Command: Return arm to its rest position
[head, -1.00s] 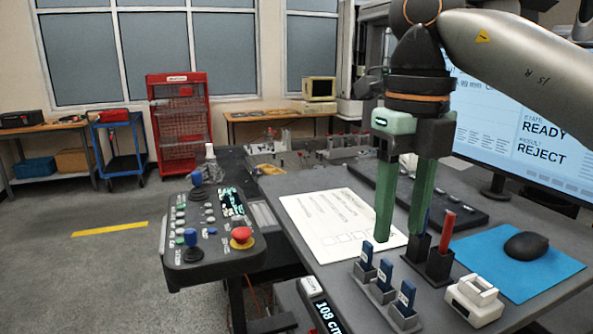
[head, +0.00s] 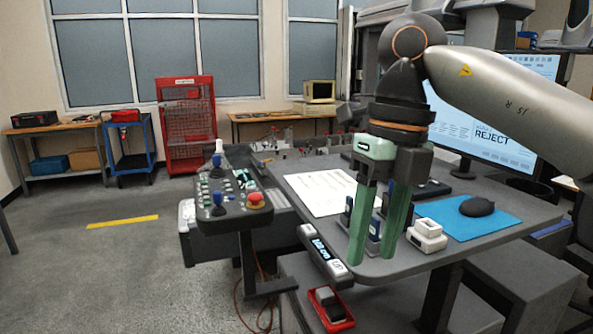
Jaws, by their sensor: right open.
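My right gripper (head: 376,256) has two green fingers pointing down. They are spread apart with nothing between them. In the head view it hangs in front of the desk's (head: 450,249) near edge, and its arm comes in from the right. The fingers partly hide a holder with blue stamp-like pieces (head: 348,213) behind them. My left gripper does not show.
A control panel (head: 232,213) with joysticks and a red button stands left of the desk. A white block (head: 427,235), a blue mat (head: 468,226) with a black mouse (head: 477,206), a paper sheet (head: 318,192) and a monitor (head: 500,115) are on the desk. A red tray (head: 330,309) sits below.

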